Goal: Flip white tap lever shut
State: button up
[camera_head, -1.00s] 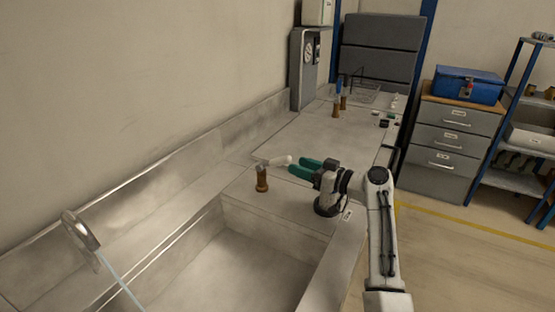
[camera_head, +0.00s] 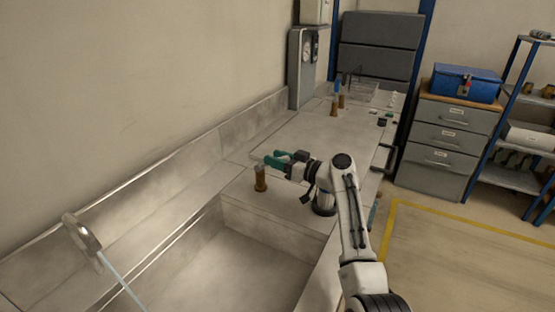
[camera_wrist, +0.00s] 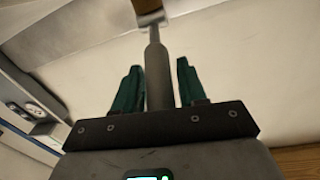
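A short brown tap post (camera_head: 260,180) stands at the corner of the steel counter beside the sink. Its lever is mostly hidden by my gripper in the head view; only a pale end (camera_head: 259,163) shows at the post's top. In the wrist view the lever (camera_wrist: 156,75) looks grey in shade and runs from a brown part (camera_wrist: 146,5) down between my green fingers. My gripper (camera_head: 275,160) is open around the lever, with one finger on each side and a gap to both in the wrist view (camera_wrist: 158,68).
A sink basin (camera_head: 245,260) lies in front of the post. A metal spout (camera_head: 80,232) at left has a pale blue streak below it. Another brown post with a blue lever (camera_head: 336,100) stands farther back, near a wire basket (camera_head: 360,90). The counter between is clear.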

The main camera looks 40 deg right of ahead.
grip_shut()
jog(key=shift+r, duration=0.2)
dwell(0.3)
jog(key=shift+w+a+r+g+p, duration=0.15)
jog(key=shift+w+r+g+p, duration=0.3)
jog(key=shift+g+p, duration=0.55)
jog(key=shift+w+a+r+g+h+p, duration=0.2)
jog(key=shift+w+r+g+h+p, duration=0.4)
jog(key=shift+g+p, duration=0.55)
jog(key=g, duration=0.1)
jog(key=w+g+p, duration=0.1)
jog(key=w+g+h+p, duration=0.1)
jog(key=shift+a+r, duration=0.4)
jog(key=shift+w+a+f+n+g+h, duration=0.15)
jog(key=shift+w+g+h, duration=0.1)
jog(key=shift+w+g, duration=0.35)
jog(key=shift+w+a+r+n+g+h, duration=0.15)
jog(key=shift+w+g+h, duration=0.1)
jog(key=shift+g, duration=0.5)
jog(key=shift+w+a+f+g+h, duration=0.1)
jog(key=shift+w+a+g+h, duration=0.1)
jog(key=shift+w+g, duration=0.4)
jog(key=shift+s, duration=0.1)
